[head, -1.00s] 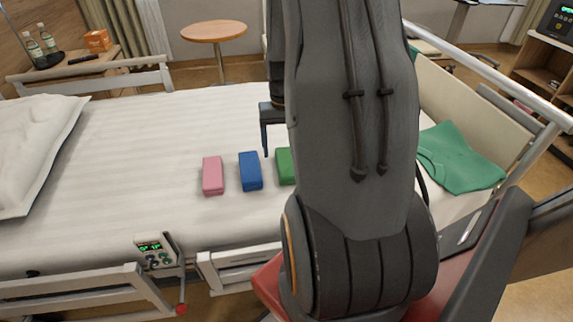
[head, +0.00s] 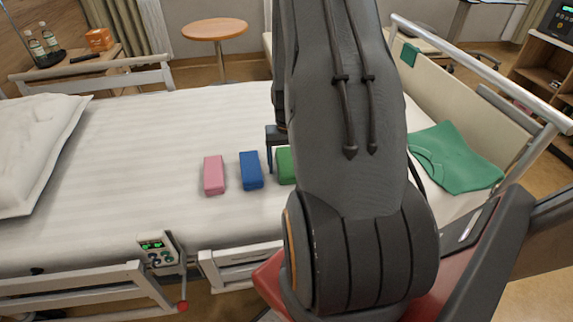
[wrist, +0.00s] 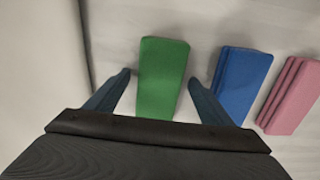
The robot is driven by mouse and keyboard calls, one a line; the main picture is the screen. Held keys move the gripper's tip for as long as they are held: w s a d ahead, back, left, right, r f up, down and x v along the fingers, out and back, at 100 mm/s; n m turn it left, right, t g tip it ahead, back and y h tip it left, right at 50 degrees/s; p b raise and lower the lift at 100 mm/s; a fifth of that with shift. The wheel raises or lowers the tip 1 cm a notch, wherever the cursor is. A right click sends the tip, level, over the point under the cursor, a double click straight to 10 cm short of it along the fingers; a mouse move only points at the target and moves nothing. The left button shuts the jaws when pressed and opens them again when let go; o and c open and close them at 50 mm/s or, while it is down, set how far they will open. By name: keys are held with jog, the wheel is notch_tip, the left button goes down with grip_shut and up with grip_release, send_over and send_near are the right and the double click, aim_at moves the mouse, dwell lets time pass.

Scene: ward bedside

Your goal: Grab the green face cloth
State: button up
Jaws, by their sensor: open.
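The green face cloth (wrist: 162,77) is a folded block lying on the white bed. In the wrist view it sits between the two open fingers of my gripper (wrist: 160,86), with a gap on each side. In the head view the cloth (head: 285,166) is partly hidden behind my arm. One finger of my gripper (head: 270,152) shows there just above and behind the cloth; the other is hidden by the arm. The gripper is open and holds nothing.
A blue folded cloth (head: 251,170) lies just beside the green one, and a pink one (head: 214,175) beyond it. In the wrist view the blue cloth (wrist: 240,84) is close to one finger. A larger green garment (head: 456,158) lies near the bed's end board.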

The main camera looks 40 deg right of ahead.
jog(key=c, duration=1.1)
jog(key=shift+r, duration=0.1)
